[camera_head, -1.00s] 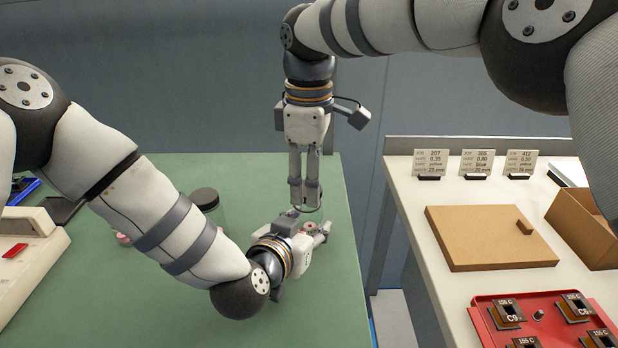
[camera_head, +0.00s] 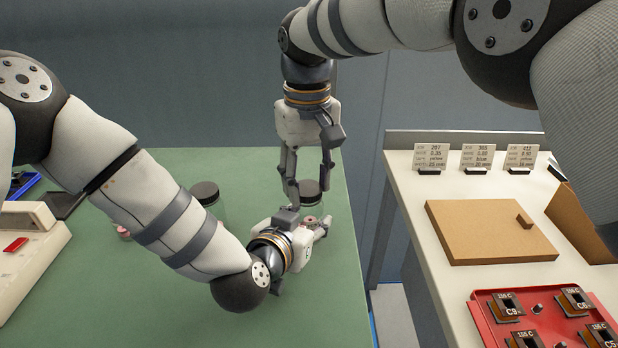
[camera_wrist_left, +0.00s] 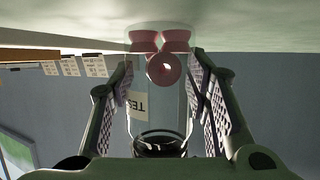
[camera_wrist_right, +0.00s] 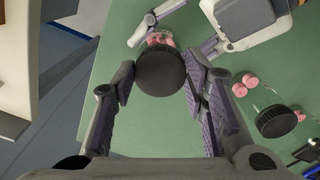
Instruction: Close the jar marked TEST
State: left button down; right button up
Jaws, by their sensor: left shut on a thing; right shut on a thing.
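The clear jar marked TEST (camera_wrist_left: 160,100) holds pink spools and stands on the green table; its label shows in the left wrist view. My left gripper (camera_head: 318,228) is shut around the jar's sides from the front. A black lid (camera_wrist_right: 160,70) is at the jar's mouth and also shows in the head view (camera_head: 311,187). My right gripper (camera_head: 309,192) points down from above and is shut on this lid, one finger on each side. The lid lines up with the jar; I cannot tell whether it is fully seated. Much of the jar is hidden by my left gripper in the head view.
A second jar with a black lid (camera_head: 204,192) stands left on the green table (camera_head: 190,310), partly behind my left arm. Loose pink spools (camera_wrist_right: 246,82) lie near it. A white bench at right holds a brown board (camera_head: 485,235) and a red tray (camera_head: 490,325).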

jog(key=m, duration=0.3)
jog(key=shift+m, duration=0.3)
jog(key=o, duration=0.7)
jog(key=shift+r, duration=2.3)
jog(key=shift+c, duration=0.5)
